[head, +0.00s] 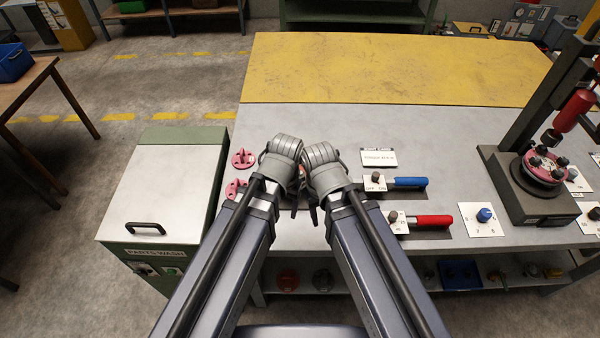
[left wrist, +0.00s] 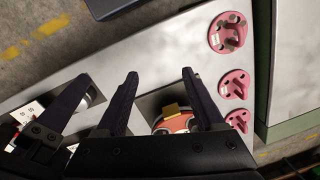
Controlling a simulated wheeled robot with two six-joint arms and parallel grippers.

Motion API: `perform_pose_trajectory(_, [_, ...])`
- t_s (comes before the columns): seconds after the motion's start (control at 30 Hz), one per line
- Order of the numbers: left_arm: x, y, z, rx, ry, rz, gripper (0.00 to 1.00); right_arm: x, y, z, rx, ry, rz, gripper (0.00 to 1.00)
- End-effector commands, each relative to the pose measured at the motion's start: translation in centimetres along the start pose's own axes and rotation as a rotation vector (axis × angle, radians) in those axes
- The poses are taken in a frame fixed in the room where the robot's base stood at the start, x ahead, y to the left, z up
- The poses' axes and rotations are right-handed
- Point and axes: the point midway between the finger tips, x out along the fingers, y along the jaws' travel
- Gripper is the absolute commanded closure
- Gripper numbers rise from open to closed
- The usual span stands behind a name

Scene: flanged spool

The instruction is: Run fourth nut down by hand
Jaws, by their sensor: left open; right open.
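In the left wrist view a red-orange round part (left wrist: 172,124) with a yellow block (left wrist: 172,110) on it sits on a dark plate, partly hidden by my gripper. In the head view my arms hide most of that spot. My left gripper (head: 294,211) is open above the bench, and its fingers (left wrist: 158,73) stand apart above the round part with nothing between the tips. My right gripper (head: 314,213) is open close beside it. A dark finger of it shows at the left wrist view's left. I cannot make out a fourth nut or its stud there.
Pink flanged pieces (head: 243,158) lie left of the grippers. A blue-handled tool (head: 408,182) and a red-handled tool (head: 432,220) lie to the right. A press stand (head: 525,195) holds a pink flange (head: 543,168) with dark knobs. The yellow mat (head: 390,68) is clear.

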Motion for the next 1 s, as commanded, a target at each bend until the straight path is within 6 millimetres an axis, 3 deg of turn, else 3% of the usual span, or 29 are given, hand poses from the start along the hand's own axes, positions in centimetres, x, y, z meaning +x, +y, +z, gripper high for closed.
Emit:
perform_pose_trajectory(0.17, [-1.6, 0.0, -3.5, -0.041, 0.008, 0.017, 0.3, -1.5, 0.1, 0.1, 0.0, 0.0, 0.0, 0.5])
perform_pose_trajectory(0.5, [-5.3, 0.0, -12.4, -0.163, 0.031, 0.068, 0.3, -4.8, 0.4, 0.3, -0.001, 0.0, -0.001, 0.5])
perform_pose_trajectory(0.6, [-5.9, 0.0, -14.1, -0.191, 0.035, 0.08, 0.3, -5.3, 0.4, 0.3, -0.001, 0.0, -0.001, 0.5])
perform_pose_trajectory(1.0, [-5.2, 0.1, -14.6, -0.205, 0.037, 0.086, 0.3, -4.6, 0.3, 0.2, -0.002, 0.0, -0.001, 0.5])
